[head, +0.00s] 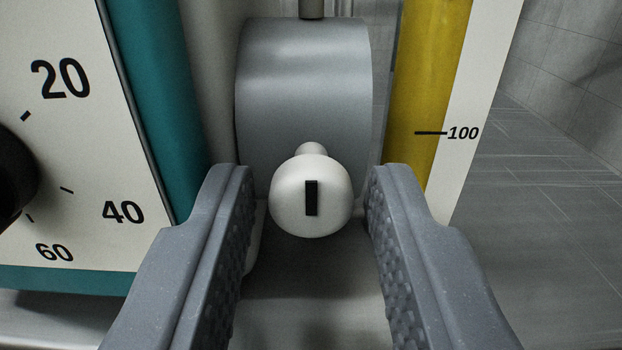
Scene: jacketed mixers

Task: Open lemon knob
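A white round knob (328,217) with a black mark upright on its face sits in the middle of the head view. It is on a short white stem in front of a grey cylindrical body (300,90). I see no lemon-coloured knob; a yellow strip (425,85) stands behind, to the right of the cylinder. My gripper (308,195) is open, with one finger on each side of the white knob. Narrow gaps show between the knob and both fingertips, so they seem apart from it.
At left is a white dial panel (85,150) with teal edging and a black dial knob (12,175) at the picture's edge. At right, a white scale plate (470,110) marked 100 borders the yellow strip. Grey tiled floor (550,240) lies open beyond it.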

